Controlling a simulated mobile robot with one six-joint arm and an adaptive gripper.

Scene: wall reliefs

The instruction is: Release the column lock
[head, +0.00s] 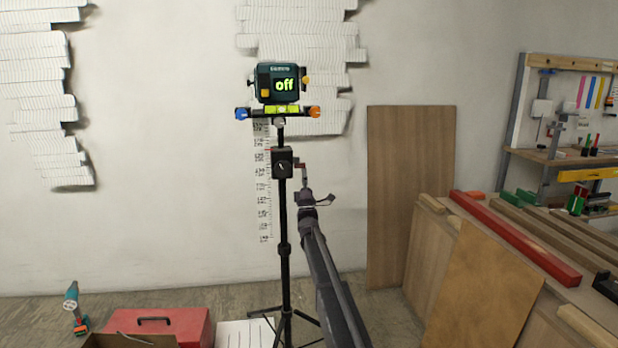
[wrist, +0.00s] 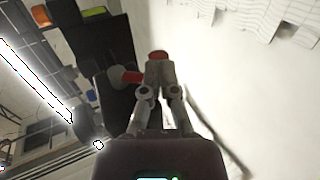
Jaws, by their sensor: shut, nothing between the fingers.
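A black tripod column (head: 283,215) stands before the wall, with a black lock block (head: 282,163) that has a white mark on its face. A small red lever (head: 299,165) sticks out to the block's right. My gripper (head: 304,178) is shut and empty, with its tips right at the lever. In the wrist view, the closed fingertips (wrist: 158,72) overlap red parts of the lever (wrist: 131,77), beside a grey round pivot; the fingers hide some of it. I cannot tell whether they touch. A green level device (head: 278,83) on top reads "off".
A ruled scale (head: 263,185) stands behind the column. Boards (head: 410,190) and a workbench fill the right side. A red toolbox (head: 160,325) and a drill (head: 72,308) sit on the floor at left.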

